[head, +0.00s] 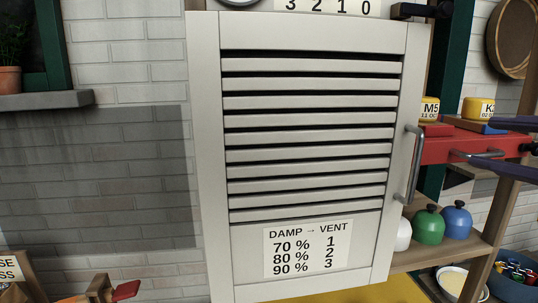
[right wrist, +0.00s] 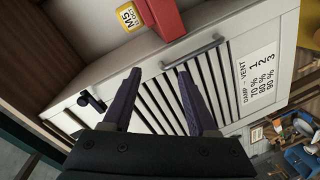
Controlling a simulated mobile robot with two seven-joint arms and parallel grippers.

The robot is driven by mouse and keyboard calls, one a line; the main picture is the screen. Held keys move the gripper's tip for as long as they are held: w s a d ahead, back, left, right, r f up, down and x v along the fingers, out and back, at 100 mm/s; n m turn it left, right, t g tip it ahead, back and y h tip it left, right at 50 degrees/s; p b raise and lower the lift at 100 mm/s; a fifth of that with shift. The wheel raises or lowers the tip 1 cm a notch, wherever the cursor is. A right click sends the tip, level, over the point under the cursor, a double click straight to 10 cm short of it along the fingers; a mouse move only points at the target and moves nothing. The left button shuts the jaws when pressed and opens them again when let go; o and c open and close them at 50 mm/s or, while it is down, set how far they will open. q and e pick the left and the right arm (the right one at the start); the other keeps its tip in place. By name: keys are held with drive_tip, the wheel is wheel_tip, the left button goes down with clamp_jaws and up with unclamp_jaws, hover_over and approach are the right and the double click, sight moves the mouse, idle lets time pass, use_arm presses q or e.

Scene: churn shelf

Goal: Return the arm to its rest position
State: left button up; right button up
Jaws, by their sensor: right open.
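My right gripper (head: 505,131) shows at the right edge of the head view, its dark purple fingers beside a red box-like part (head: 440,149). In the right wrist view the gripper (right wrist: 158,70) is open, with nothing between the two fingers. Beyond the fingers is a pale louvred door (head: 312,42) with a grey bar handle (head: 413,165). In the right wrist view the handle (right wrist: 193,54) lies past the fingertips; no grip on it shows. The rest of my right arm is largely out of view. My left gripper is not in view.
A green kettle-like pot (head: 428,227) and a blue one (head: 457,222) stand on a wooden shelf right of the door. Yellow labelled blocks (head: 429,108) sit above. A blue bowl (head: 513,289) of small items is at lower right. A plant pot (head: 9,80) stands on a ledge at left.

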drive_tip(key=s+a+f+m+g+h, duration=0.2)
drive_tip(key=s+a+f+m+g, duration=0.15)
drive_tip(key=s+f, duration=0.35)
drive_tip(key=s+a+f+m+g+h, duration=0.1)
drive_tip(key=s+a+f+m+g, duration=0.2)
drive_tip(key=s+f+m, duration=0.45)
drive_tip(key=s+a+f+g, duration=0.2)
drive_tip(key=s+a+g, duration=0.1)
drive_tip(key=s, duration=0.3)
drive_tip(key=s+a+f+g+y, duration=0.1)
drive_tip(key=s+a+f+g, duration=0.2)
drive_tip(key=s, duration=0.3)
drive_tip(key=shift+a+f, duration=0.15)
drive_tip(key=shift+a, duration=0.35)
drive_tip(key=shift+w, duration=0.1)
